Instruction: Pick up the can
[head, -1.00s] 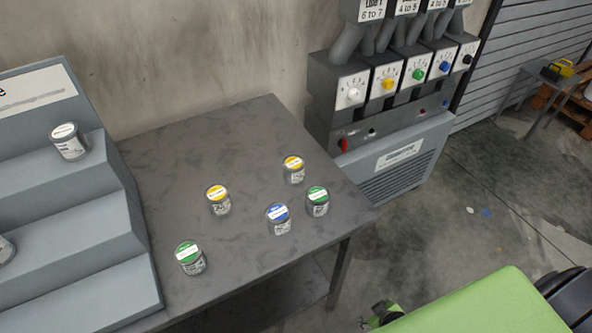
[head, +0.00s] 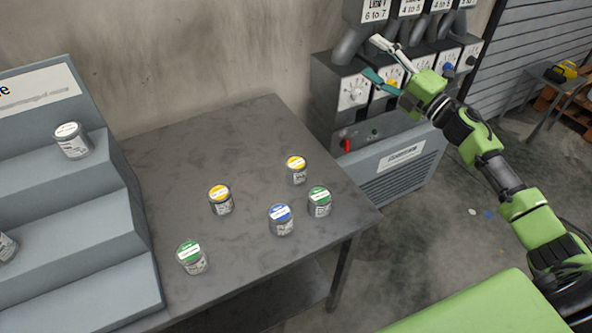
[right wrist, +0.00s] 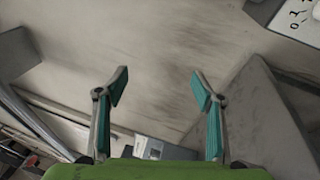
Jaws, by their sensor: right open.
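Several small cans stand upright on the grey table (head: 255,125). One yellow-lidded can (head: 221,200) is left of the middle, and another yellow-lidded can (head: 297,170) stands farther back on the right. A blue-lidded can (head: 281,219) stands close beside a green-lidded can (head: 319,202). Another green-lidded can (head: 191,258) is at the front left. The frames do not show which can is meant. My right gripper (head: 373,58) is open and empty, raised in front of the dial machine, away from the cans. Its spread fingers also show in the right wrist view (right wrist: 158,88). My left gripper is not in view.
A grey stepped stand (head: 85,220) at the left holds a white-lidded can (head: 72,140) and a partly cut-off one (head: 6,246). The dial machine (head: 395,165) stands behind the table's right side. Bare tabletop lies around the cans.

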